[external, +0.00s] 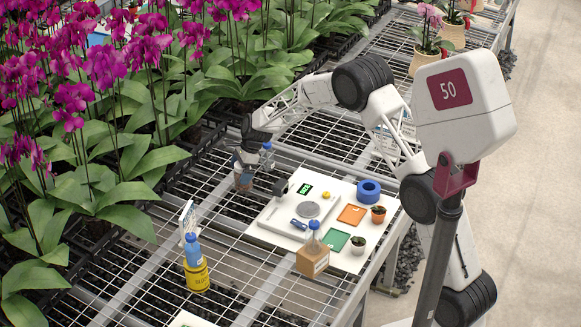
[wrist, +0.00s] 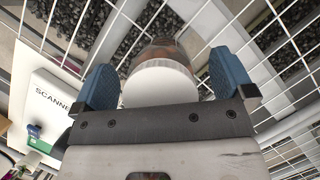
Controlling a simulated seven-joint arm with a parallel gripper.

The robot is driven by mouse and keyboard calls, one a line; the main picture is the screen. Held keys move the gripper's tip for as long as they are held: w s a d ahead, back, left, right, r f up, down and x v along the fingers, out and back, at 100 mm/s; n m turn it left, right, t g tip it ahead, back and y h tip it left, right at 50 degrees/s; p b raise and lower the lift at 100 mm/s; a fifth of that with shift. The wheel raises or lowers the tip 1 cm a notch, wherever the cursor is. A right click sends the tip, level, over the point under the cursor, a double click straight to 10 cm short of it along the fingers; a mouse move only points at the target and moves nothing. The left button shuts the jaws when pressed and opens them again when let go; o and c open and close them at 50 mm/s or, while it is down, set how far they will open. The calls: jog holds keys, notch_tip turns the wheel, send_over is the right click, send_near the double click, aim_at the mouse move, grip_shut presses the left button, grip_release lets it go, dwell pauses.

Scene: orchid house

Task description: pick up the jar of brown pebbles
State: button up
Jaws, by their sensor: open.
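The jar of brown pebbles (wrist: 163,52) shows in the wrist view with its round white lid (wrist: 160,84) towards me and brown contents behind the lid. My gripper (wrist: 165,76) is open, with one blue finger on each side of the jar. A small gap seems to show beside the lid on both sides; I cannot tell whether the fingers touch the jar lower down. In the external view my gripper (external: 251,164) is low over the wire bench, and the brownish jar (external: 243,182) shows just below it, partly hidden.
A white board (external: 277,237) with a scale, a blue ring (external: 368,191) and small pots lies right of the gripper. A blue-capped bottle in a brown box (external: 312,259) and a blue bottle in a yellow holder (external: 196,273) stand nearer. Orchids (external: 120,70) crowd the left.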

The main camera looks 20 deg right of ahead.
jog(key=c, duration=1.2)
jog(key=shift+r, duration=0.1)
jog(key=shift+r, duration=4.95)
